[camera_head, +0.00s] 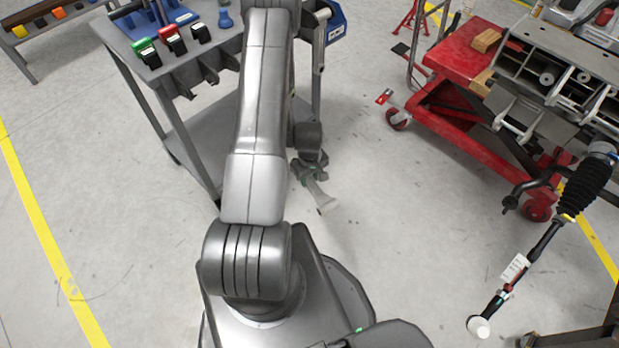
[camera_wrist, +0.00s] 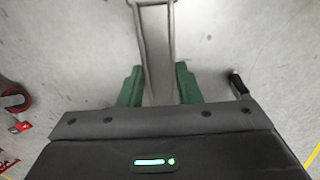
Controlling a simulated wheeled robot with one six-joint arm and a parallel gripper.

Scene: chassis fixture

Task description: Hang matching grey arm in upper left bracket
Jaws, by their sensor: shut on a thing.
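My gripper (camera_head: 309,172) hangs low over the floor beside the grey cart, just right of my arm. In the wrist view its two green fingers (camera_wrist: 159,86) are closed on the sides of a grey arm (camera_wrist: 157,45). The grey arm also shows in the head view (camera_head: 326,203), pointing down and to the right, clear of the fixture. The chassis fixture (camera_head: 545,45) with grey brackets sits at the upper right on a red lift cart. I cannot tell which bracket is the upper left one.
The grey tool cart (camera_head: 150,72) stands at upper left with coloured clamps on top. The red lift cart (camera_head: 465,60) stands at right. A black-booted steering rod (camera_head: 545,240) sticks out at lower right. Open floor (camera_head: 400,200) lies between the carts.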

